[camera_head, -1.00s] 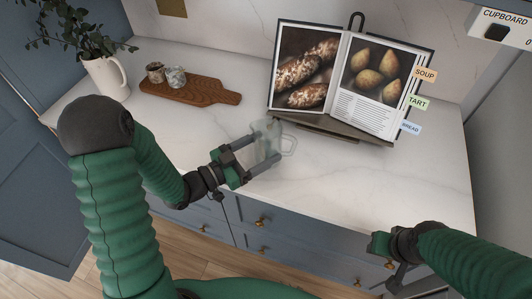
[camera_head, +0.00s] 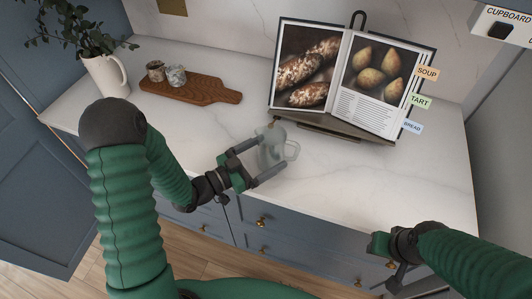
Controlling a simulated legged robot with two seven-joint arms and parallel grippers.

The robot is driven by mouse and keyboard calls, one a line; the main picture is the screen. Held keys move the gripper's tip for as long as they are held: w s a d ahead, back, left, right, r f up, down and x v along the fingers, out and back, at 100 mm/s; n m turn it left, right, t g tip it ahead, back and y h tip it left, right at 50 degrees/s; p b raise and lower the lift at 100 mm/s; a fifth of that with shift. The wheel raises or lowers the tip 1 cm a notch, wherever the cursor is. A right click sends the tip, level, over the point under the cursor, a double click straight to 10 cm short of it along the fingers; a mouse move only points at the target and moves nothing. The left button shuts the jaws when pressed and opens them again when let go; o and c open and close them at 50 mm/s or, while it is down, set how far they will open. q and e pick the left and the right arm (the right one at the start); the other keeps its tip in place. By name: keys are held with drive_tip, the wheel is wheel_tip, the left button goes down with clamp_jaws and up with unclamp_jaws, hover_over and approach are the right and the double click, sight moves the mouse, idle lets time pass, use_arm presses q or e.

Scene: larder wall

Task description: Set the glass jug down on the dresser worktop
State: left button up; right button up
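The clear glass jug (camera_head: 270,152) is upright at the front part of the pale marble dresser worktop (camera_head: 365,180), with its handle toward the right. Its base appears to rest on the worktop, though the clear glass makes contact hard to see. My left gripper (camera_head: 272,155) reaches in from the left with one finger on the far side of the jug and one on the near side. The fingers look spread, with the jug between them. My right gripper (camera_head: 384,262) is low at the right, in front of the drawers and away from the jug; its fingers are hard to make out.
An open cookbook on a stand (camera_head: 345,80) stands behind the jug. A wooden board (camera_head: 205,90) with two small jars (camera_head: 176,76) lies at the back left, beside a white pitcher of leaves (camera_head: 106,76). The worktop right of the jug is clear.

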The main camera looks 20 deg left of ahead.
use_arm(q)
drive_tip(key=shift+r, duration=0.2)
drive_tip(key=v, duration=1.2)
drive_tip(key=shift+b, duration=0.3)
use_arm(e)
drive_tip(key=shift+f, duration=0.3)
use_arm(q)
drive_tip(key=shift+f, duration=0.1)
use_arm(e)
drive_tip(key=shift+o, duration=0.2)
